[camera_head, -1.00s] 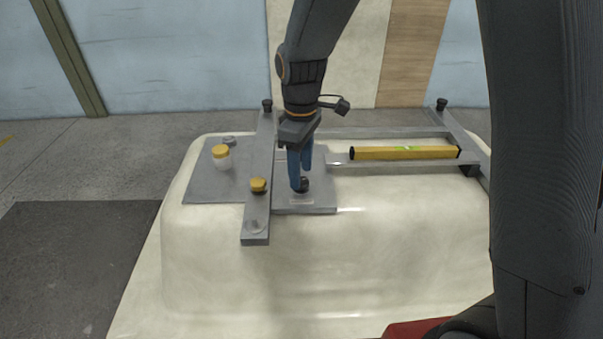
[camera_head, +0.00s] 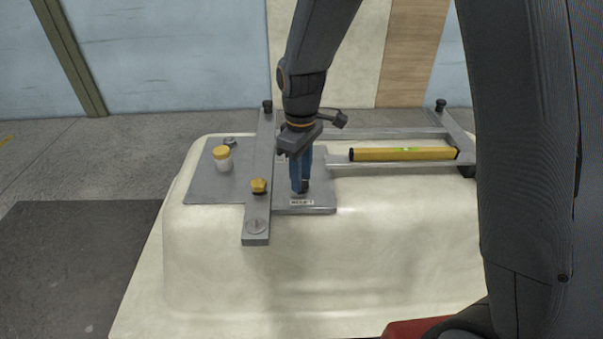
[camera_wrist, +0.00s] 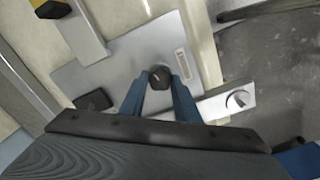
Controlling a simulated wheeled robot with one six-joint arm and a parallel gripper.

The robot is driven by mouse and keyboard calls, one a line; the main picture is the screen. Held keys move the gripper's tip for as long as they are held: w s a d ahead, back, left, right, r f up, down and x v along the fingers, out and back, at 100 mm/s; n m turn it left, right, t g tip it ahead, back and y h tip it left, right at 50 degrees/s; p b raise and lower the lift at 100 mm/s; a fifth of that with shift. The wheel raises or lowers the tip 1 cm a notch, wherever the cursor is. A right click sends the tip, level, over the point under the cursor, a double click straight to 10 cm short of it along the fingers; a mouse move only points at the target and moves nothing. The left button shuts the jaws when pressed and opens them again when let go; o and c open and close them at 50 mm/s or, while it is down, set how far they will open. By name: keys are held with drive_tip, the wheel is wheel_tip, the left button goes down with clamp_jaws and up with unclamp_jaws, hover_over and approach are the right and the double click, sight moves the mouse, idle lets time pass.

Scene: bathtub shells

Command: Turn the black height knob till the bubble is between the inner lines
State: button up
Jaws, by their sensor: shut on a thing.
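The black height knob (camera_wrist: 160,77) stands on the grey plate (camera_wrist: 105,70) in the wrist view, between the two blue fingers. My gripper (camera_wrist: 159,84) is shut on it. In the head view my gripper (camera_head: 300,186) points straight down at the plate and its fingers hide most of the knob. The yellow spirit level (camera_head: 375,154) lies on the grey bar to the right. Its green vial (camera_head: 405,149) faces up, but the bubble and inner lines are too small to tell.
A yellow-capped white jar (camera_head: 223,160) stands on the plate at the left. A yellow knob (camera_head: 258,186) sits on the grey cross bar (camera_head: 256,238). A small label (camera_head: 301,202) lies before the knob. The pale tub shell (camera_head: 250,290) is clear in front.

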drive_tip(key=shift+m+p, duration=0.4)
drive_tip(key=shift+m, duration=0.6)
drive_tip(key=o, duration=1)
drive_tip(key=shift+o, duration=0.2)
drive_tip(key=shift+r, duration=0.15)
drive_tip(key=shift+r+b, duration=0.5)
drive_tip(key=shift+r, duration=3.3)
